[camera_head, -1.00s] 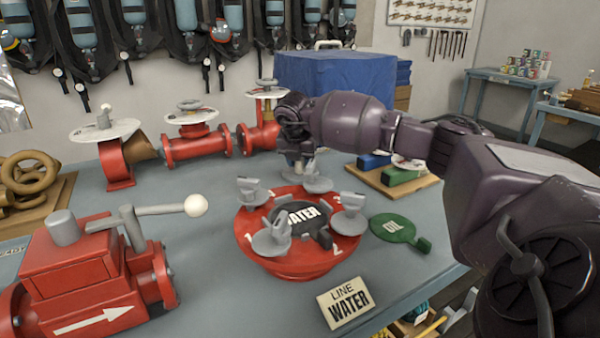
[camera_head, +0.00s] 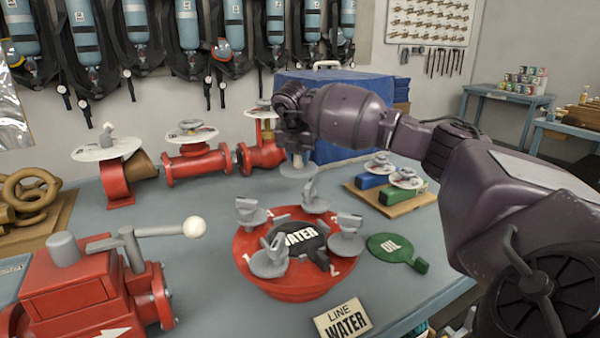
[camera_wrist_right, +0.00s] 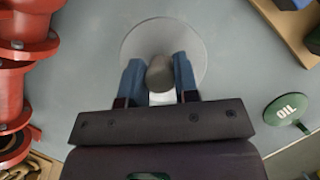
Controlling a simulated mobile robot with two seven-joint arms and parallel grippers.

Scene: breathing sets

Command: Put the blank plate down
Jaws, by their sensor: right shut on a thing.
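My right gripper (camera_head: 297,154) is shut on the knob of a flat round grey plate, which I take for the blank plate (camera_head: 298,171). In the right wrist view the blue fingers (camera_wrist_right: 159,70) stand on both sides of the grey knob, and the plate's bare disc (camera_wrist_right: 147,36) shows beyond them. The plate is roughly level over the grey table (camera_head: 222,235), behind the red flange (camera_head: 290,288). I cannot tell whether it touches the tabletop. My left gripper is not in view.
The red flange carries a black WATER plate (camera_head: 299,236) and several grey clamps. A green OIL plate (camera_head: 393,248) lies right of it. Red pipes (camera_head: 198,167) stand behind left, a blue case (camera_head: 340,145) behind, and a wooden board (camera_head: 420,205) with valves right.

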